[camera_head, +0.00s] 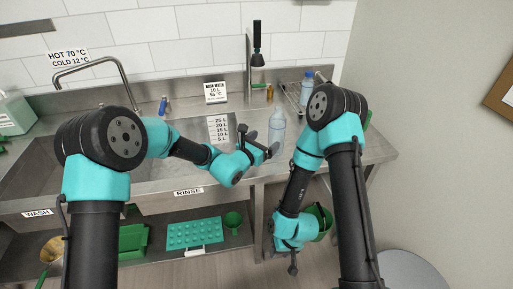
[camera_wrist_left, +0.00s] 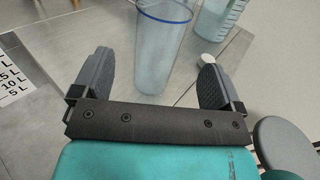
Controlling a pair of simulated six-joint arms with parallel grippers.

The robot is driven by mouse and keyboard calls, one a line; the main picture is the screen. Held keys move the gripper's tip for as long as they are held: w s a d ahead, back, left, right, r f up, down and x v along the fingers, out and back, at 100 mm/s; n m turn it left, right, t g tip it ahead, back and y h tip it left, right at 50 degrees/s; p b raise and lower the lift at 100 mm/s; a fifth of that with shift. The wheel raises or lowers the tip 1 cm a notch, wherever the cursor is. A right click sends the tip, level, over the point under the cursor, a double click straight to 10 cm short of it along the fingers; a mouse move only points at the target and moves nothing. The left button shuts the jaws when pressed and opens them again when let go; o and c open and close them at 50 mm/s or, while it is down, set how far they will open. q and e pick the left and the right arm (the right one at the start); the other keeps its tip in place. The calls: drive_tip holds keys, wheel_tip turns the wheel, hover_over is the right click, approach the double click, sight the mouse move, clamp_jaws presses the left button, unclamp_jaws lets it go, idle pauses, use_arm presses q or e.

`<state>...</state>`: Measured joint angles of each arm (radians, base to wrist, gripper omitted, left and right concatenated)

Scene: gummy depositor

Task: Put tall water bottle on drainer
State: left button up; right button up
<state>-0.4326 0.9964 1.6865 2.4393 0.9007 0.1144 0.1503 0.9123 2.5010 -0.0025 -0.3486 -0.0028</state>
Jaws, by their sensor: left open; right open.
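A tall clear bottle (camera_head: 277,128) stands on the steel counter right of the rinse basin. In the left wrist view the tall bottle (camera_wrist_left: 165,45), with a blue rim, is between the spread fingers of my left gripper (camera_wrist_left: 157,68). The left gripper (camera_head: 257,143) is open, close to the bottle; contact cannot be told. The drainer (camera_head: 292,92) is a wire rack at the back right of the counter. A blue-capped bottle (camera_head: 307,88) is at the drainer, partly hidden by my right arm. My right gripper (camera_head: 293,262) hangs low before the counter, open and empty.
A black-headed tap (camera_head: 257,50) and a small amber bottle (camera_head: 270,92) stand at the back. A green bin (camera_head: 322,222) is below.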

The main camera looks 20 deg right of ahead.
use_arm(q)
drive_tip(key=v, duration=0.4)
drive_tip(key=shift+a, duration=0.1)
idle(0.4)
